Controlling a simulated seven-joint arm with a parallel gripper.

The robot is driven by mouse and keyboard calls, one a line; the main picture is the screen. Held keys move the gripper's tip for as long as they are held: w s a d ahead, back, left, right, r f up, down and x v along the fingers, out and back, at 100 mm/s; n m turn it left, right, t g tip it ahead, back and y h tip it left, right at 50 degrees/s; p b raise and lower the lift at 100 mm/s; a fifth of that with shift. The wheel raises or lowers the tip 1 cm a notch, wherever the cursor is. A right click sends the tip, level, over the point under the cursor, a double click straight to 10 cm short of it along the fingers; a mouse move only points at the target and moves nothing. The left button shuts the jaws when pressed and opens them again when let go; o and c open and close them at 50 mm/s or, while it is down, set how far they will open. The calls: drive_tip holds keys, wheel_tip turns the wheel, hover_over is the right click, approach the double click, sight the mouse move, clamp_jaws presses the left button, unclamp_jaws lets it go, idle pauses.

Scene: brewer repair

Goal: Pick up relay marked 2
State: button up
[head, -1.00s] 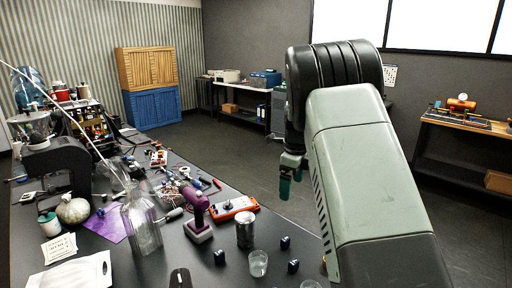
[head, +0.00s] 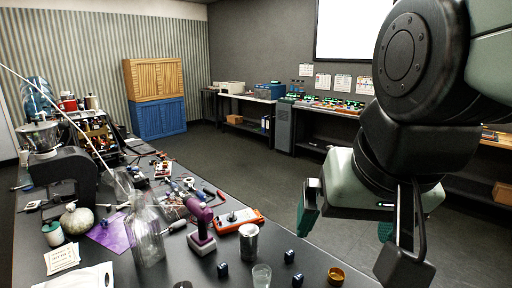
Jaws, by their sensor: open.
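Several small dark blue cubes that look like relays stand on the front of the dark workbench (head: 150,268) in the head view. One cube (head: 222,269) is left of a clear glass, another (head: 289,257) is right of it, and a third (head: 297,280) is near the bottom edge. Their markings are too small to read, so I cannot tell which is relay 2. My gripper (head: 345,232) is open and empty, with teal fingers spread apart. It appears above and to the right of the cubes, apart from them.
A clear glass (head: 261,276), a metal can (head: 248,243) and an amber cup (head: 336,275) stand close to the cubes. The floor beyond the bench is clear.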

drive_tip(key=shift+s+f+n, duration=0.25)
drive_tip(key=shift+s+n, duration=0.2)
drive_tip(key=shift+s, duration=0.15)
drive_tip(key=shift+s+f+n, duration=0.25)
drive_tip(key=shift+s+n, duration=0.2)
drive_tip(key=shift+s, duration=0.1)
drive_tip(key=shift+c, duration=0.3)
drive_tip(key=c, duration=0.6)
drive_tip(key=shift+o, duration=0.2)
wheel_tip(320, 180, up, 26)
drive_tip(key=w+r+m+y, duration=0.2)
drive_tip(key=w+m+y, duration=0.3)
drive_tip(key=w+m, duration=1.35)
drive_tip(key=w+d+f+m+t+y, duration=0.1)
drive_tip(key=w+d+m+y, duration=0.1)
drive_tip(key=w+d+m, duration=0.5)
drive_tip(key=w+d+f+m+t+y, duration=0.1)
drive_tip(key=w+d+m+t+y, duration=0.3)
drive_tip(key=w, duration=0.6)
drive_tip(key=g+h, duration=0.2)
approach(293, 253)
drive_tip(key=shift+d+r+m, duration=0.25)
drive_tip(key=shift+d, duration=0.5)
drive_tip(key=shift+a+f, duration=0.1)
drive_tip(key=shift+f, duration=0.2)
drive_tip(key=x, duration=0.5)
drive_tip(key=shift+a, duration=0.25)
drive_tip(key=shift+a+x, duration=0.25)
drive_tip(key=shift+x, duration=2.25)
